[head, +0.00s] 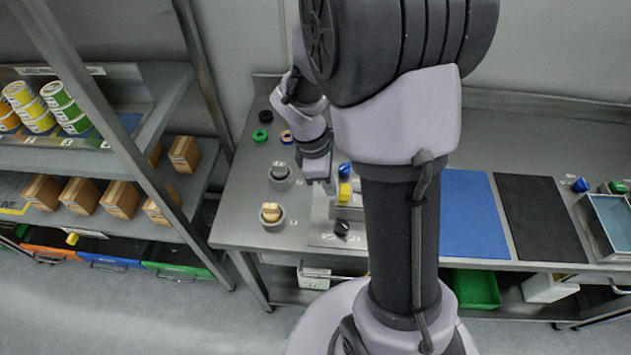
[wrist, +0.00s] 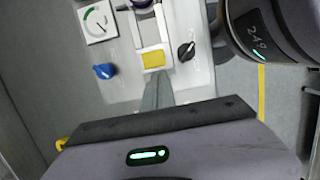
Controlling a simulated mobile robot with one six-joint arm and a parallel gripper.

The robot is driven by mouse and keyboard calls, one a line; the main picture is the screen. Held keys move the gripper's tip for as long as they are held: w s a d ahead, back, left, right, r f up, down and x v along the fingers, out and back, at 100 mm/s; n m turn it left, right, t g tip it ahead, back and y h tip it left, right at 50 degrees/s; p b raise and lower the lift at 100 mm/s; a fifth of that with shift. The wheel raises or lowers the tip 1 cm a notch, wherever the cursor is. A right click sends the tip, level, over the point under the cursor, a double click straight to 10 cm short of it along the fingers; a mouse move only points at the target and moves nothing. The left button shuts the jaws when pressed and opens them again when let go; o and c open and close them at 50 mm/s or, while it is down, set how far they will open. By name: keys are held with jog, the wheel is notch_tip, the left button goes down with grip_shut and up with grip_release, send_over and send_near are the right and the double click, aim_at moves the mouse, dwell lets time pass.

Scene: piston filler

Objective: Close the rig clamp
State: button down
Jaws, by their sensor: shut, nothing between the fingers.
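The rig is a pale panel (wrist: 123,40) on the steel bench, partly hidden by my arm in the head view. A yellow block in a white frame (wrist: 154,59), which looks like the clamp's part, sits mid-panel; it also shows in the head view (head: 345,193). I cannot tell the clamp's exact position. My gripper (wrist: 157,80) is shut and empty, its fingertips close to the near edge of the white frame; contact is unclear. In the head view my gripper (head: 329,187) points down at the rig's left side.
A blue knob (wrist: 103,71), a black knob (wrist: 186,51) and a gauge (wrist: 97,21) flank the yellow block. Round fittings (head: 271,214) stand left on the bench. Blue (head: 473,215) and black (head: 541,218) mats lie clear to the right. A shelf stands at left.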

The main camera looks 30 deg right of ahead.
jog(key=shift+s+d, duration=0.15)
jog(key=shift+d, duration=0.1)
jog(key=s+d, duration=0.1)
jog(key=s+d+p, duration=0.1)
jog(key=d, duration=0.1)
jog(key=s+d+p, duration=0.1)
jog(key=d, duration=0.1)
jog(key=shift+s+d+r, duration=0.1)
jog(key=shift+s+d, duration=0.05)
jog(key=shift+s, duration=0.15)
